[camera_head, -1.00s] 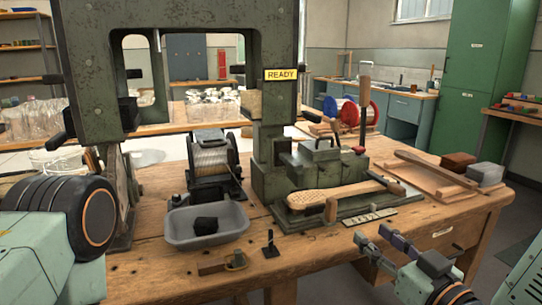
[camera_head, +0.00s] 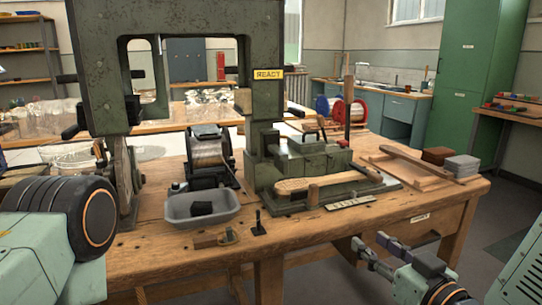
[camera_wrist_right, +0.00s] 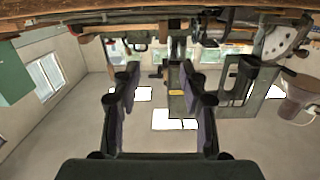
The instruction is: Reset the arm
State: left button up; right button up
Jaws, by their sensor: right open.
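My right gripper (camera_head: 372,240) is at the lower right of the head view, off the front edge of the workbench (camera_head: 330,232). Its two fingers are apart with nothing between them. The right wrist view shows the same open fingers (camera_wrist_right: 163,75) with an empty gap; the room appears upside down there. My left arm's big black joint fills the lower left of the head view, and its gripper is out of sight.
A green machine frame (camera_head: 100,92) stands on the bench. A wooden brush body (camera_head: 325,183) lies on its fixture at the right. Floor is clear in front of the bench at the right.

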jog(key=s+d+f+m+g+h+p, duration=0.15)
jog(key=s+f+g, duration=0.25)
jog(key=f, duration=0.4)
jog(key=s+d+f+m+g+h, duration=0.15)
jog(key=s+f+g, duration=0.25)
jog(key=f, duration=0.5)
jog(key=s+f+g+h+p, duration=0.1)
jog(key=s+f+g, duration=0.3)
jog(key=s, duration=0.7)
jog(key=s+f+g+h+p, duration=0.1)
jog(key=s+f+g, duration=0.3)
jog(key=s, duration=0.8)
notch_tip(320, 180, down, 3)
jog(key=shift+d+r+m+h+p, duration=0.15)
jog(key=shift+m+h+p, duration=0.2)
jog(key=shift+p, duration=0.25)
jog(key=shift+s, duration=0.1)
